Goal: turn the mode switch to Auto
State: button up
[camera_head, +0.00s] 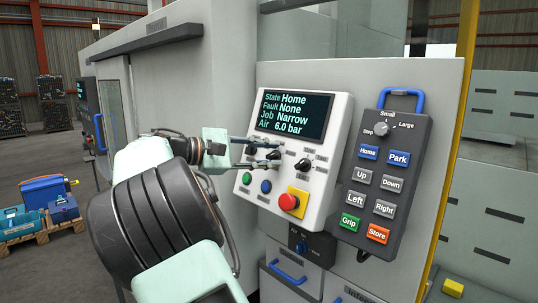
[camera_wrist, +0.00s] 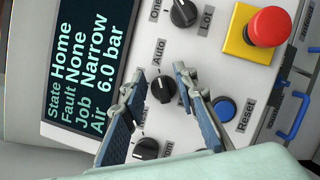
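The mode switch is a black round knob (camera_wrist: 163,89) on the light control panel, with the label "Auto" (camera_wrist: 159,52) beside it in the wrist view. My gripper (camera_wrist: 161,76) is open, with one finger on each side of this knob. I cannot tell whether either finger touches it. In the head view my gripper (camera_head: 277,154) reaches the panel from the left, below the screen, and its fingers largely hide the knob. The direction in which the knob points is not clear.
Another black knob (camera_wrist: 184,12) and a lower black knob (camera_wrist: 146,149) flank the switch. A red emergency button (camera_head: 289,201) on a yellow base and a blue Reset button (camera_wrist: 224,108) are close by. The screen (camera_head: 293,115) reads Home, None, Narrow, 6.0 bar. A keypad pendant (camera_head: 385,175) hangs right.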

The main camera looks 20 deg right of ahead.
jog(key=a+r, duration=0.2)
jog(key=a, duration=1)
jog(key=shift+s, duration=0.25)
jog(key=shift+d, duration=0.15)
